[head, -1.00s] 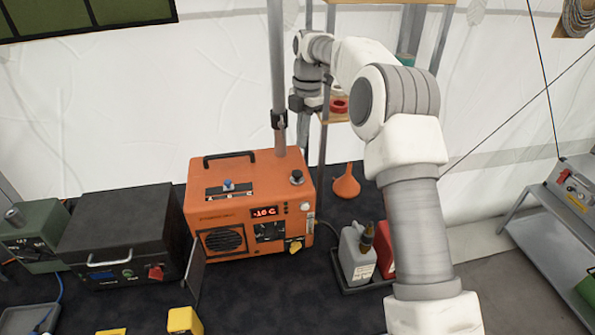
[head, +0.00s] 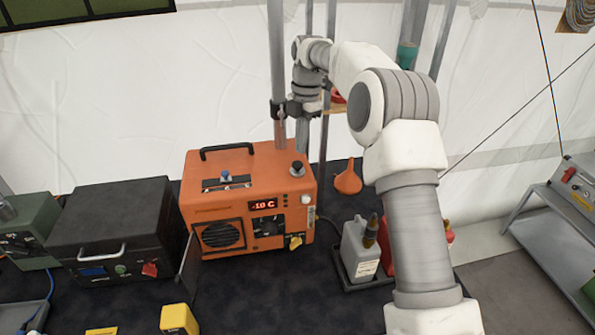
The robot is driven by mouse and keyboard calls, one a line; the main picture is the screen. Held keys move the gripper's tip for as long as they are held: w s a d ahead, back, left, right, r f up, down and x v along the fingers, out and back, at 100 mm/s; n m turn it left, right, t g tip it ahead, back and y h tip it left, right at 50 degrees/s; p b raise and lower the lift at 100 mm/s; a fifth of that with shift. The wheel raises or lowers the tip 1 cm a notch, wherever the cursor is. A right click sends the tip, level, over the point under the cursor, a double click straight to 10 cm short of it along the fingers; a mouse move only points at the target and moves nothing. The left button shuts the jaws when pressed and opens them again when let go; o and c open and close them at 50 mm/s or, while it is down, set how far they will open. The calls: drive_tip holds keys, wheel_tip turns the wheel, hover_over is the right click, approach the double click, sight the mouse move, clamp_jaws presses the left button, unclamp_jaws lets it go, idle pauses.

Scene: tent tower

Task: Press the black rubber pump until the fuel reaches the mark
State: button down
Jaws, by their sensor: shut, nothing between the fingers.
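The orange heater (head: 235,192) stands on the dark table, with a red display reading about -1.0 C. The black rubber pump (head: 297,168) is a small black knob on its top right corner, uncovered and upright. My gripper (head: 302,138) points down just above the pump, beside the grey pole. A small gap seems to show between the fingertips and the pump. The fingers are shut and hold nothing. A fuel level and its mark are too small to make out.
A grey vertical pole (head: 276,70) rises close by my gripper. A black case (head: 115,215) stands left of the heater. An orange funnel (head: 348,180) and a grey-white bottle (head: 358,252) are to its right. A yellow block (head: 179,319) lies in front.

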drive_tip(key=shift+s+f+b, duration=0.1)
drive_tip(key=shift+f+b, duration=0.7)
drive_tip(key=shift+f, duration=0.3)
wheel_tip(320, 180, down, 2)
drive_tip(key=shift+f+b, duration=0.15)
drive_tip(key=shift+b, duration=0.45)
drive_tip(key=shift+d+r+p, duration=0.15)
drive_tip(key=shift+r+p, duration=0.3)
drive_tip(key=shift+p, duration=0.35)
drive_tip(key=w+d+p, duration=0.1)
drive_tip(key=w+p, duration=0.1)
drive_tip(key=p, duration=0.1)
drive_tip(key=shift+d+r, duration=0.35)
drive_tip(key=shift+r, duration=0.05)
drive_tip(key=shift+f, duration=0.15)
wheel_tip(320, 180, up, 12)
drive_tip(key=p, duration=0.2)
drive_tip(key=shift+w+d, duration=0.4)
drive_tip(key=shift+d, duration=0.05)
